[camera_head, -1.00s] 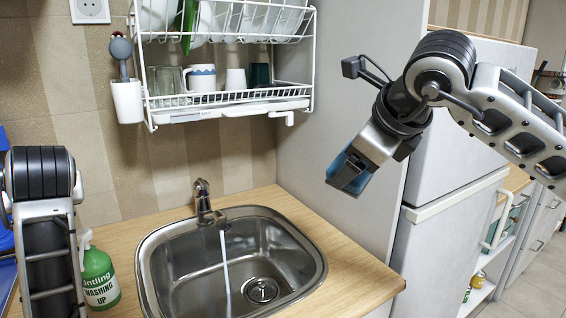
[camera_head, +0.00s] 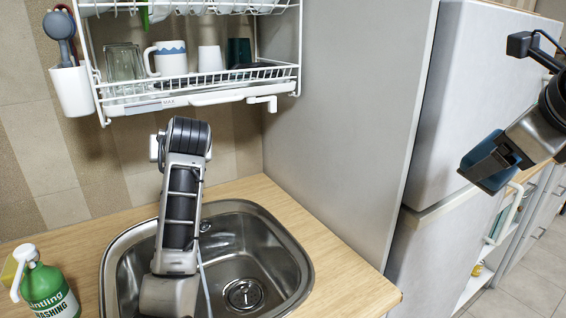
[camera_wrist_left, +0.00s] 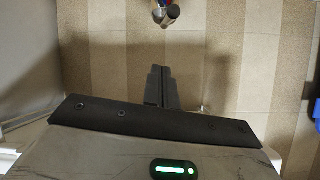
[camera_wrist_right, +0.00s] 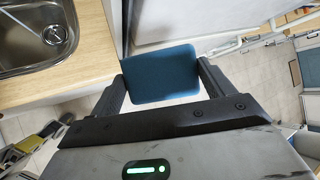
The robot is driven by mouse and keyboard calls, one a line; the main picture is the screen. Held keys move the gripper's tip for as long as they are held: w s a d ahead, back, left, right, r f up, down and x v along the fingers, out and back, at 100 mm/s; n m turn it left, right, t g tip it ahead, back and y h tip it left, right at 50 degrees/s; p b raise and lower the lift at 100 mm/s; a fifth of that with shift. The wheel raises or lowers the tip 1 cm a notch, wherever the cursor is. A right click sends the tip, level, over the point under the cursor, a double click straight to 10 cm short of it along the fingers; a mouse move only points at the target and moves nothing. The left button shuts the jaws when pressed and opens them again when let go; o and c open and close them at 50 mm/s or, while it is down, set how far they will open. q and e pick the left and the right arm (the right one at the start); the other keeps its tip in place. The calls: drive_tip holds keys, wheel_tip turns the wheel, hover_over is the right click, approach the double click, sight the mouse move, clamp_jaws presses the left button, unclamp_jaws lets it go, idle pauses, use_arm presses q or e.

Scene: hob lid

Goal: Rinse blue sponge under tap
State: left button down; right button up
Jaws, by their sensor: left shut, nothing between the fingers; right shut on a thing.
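The blue sponge (camera_head: 492,172) is between the fingers of my right gripper (camera_head: 486,160), held in the air before the fridge, right of the sink. It also shows in the right wrist view (camera_wrist_right: 160,74), with a finger on each side. The steel sink (camera_head: 264,235) is at lower middle. A thin stream of water (camera_head: 205,285) falls into it. My left arm stands in front of the sink and hides most of the tap. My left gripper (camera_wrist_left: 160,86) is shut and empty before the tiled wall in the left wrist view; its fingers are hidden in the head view.
A green washing-up bottle (camera_head: 48,288) stands left of the sink. A white dish rack (camera_head: 200,92) with cups hangs above. A tall grey panel (camera_head: 345,110) separates the sink from the fridge (camera_head: 480,90). The wooden counter (camera_head: 345,280) is bare right of the sink.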

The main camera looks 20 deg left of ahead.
drive_tip(key=shift+r, duration=0.25)
drive_tip(key=shift+r+p, duration=0.2)
drive_tip(key=shift+p, duration=0.1)
use_arm(q)
drive_tip(key=shift+w+a+f, duration=0.1)
drive_tip(key=shift+a+f, duration=0.1)
drive_tip(key=shift+f, duration=0.6)
drive_tip(key=shift+s+a+f, duration=0.1)
drive_tip(key=shift+a+f, duration=0.15)
drive_tip(key=shift+f, duration=0.6)
drive_tip(key=shift+w+a+f, duration=0.1)
drive_tip(key=shift+a+f, duration=0.1)
drive_tip(key=shift+f, duration=0.6)
use_arm(e)
drive_tip(key=shift+r, duration=0.1)
